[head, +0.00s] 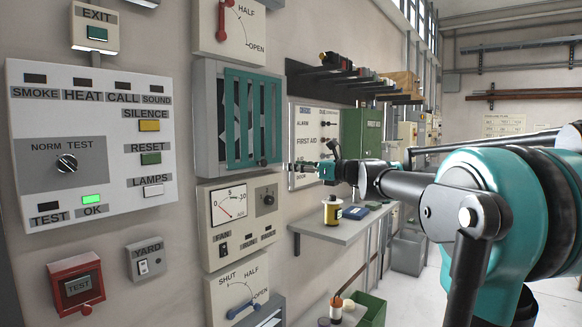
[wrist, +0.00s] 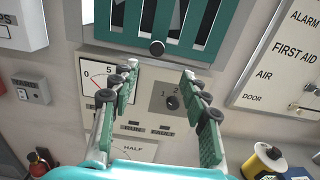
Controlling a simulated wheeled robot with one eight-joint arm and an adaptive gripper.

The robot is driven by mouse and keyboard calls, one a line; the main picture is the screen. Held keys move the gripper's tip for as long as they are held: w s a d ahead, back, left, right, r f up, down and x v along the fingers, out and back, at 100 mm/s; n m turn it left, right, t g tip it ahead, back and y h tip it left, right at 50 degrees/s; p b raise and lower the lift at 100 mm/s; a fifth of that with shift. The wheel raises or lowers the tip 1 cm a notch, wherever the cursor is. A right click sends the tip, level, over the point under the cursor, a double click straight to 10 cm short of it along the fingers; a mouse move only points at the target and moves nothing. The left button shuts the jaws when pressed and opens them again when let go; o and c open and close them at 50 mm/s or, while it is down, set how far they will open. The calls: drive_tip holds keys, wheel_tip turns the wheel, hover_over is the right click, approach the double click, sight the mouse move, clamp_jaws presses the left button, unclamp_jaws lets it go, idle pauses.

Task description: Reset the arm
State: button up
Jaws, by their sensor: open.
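My gripper (wrist: 158,80) is open and empty in the wrist view, its two green-padded fingers spread apart in front of the fan panel (wrist: 150,122). In the head view my gripper (head: 318,168) is small and seen from the side, at the end of my teal and grey arm, which reaches in from the right. It is near the wall, to the right of the teal slatted vent (head: 252,118). The fan panel, with its gauge and knob, also shows in the head view (head: 240,222). I cannot tell the exact gap between the fingertips and the wall.
A shelf (head: 340,232) with a yellow-banded spool (head: 332,211) juts out below my gripper. A first aid board (wrist: 285,60) is at right.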

drive_tip(key=s+d+f+n+g+h, duration=0.15)
drive_tip(key=s+f+n, duration=0.35)
drive_tip(key=f, duration=0.5)
drive_tip(key=s+d+f+n+g+h, duration=0.1)
drive_tip(key=s+f+n+g+h, duration=0.3)
drive_tip(key=f, duration=0.7)
drive_tip(key=s+d+f+n+t+h, duration=0.1)
drive_tip(key=s+f+n, duration=0.55)
drive_tip(key=f, duration=0.35)
drive_tip(key=s+d+f+n+g+h, duration=0.1)
drive_tip(key=s+d+f+n+h, duration=0.3)
drive_tip(key=s+f, duration=0.4)
drive_tip(key=s+d+f+n+g+h, duration=0.1)
drive_tip(key=s+d+f+n+h, duration=0.2)
drive_tip(key=s+d+f+n, duration=0.3)
drive_tip(key=s+d+f, duration=0.3)
drive_tip(key=f, duration=0.2)
drive_tip(key=shift+s+f+h, duration=0.2)
drive_tip(key=shift+h, duration=0.15)
drive_tip(key=shift+o, duration=0.6)
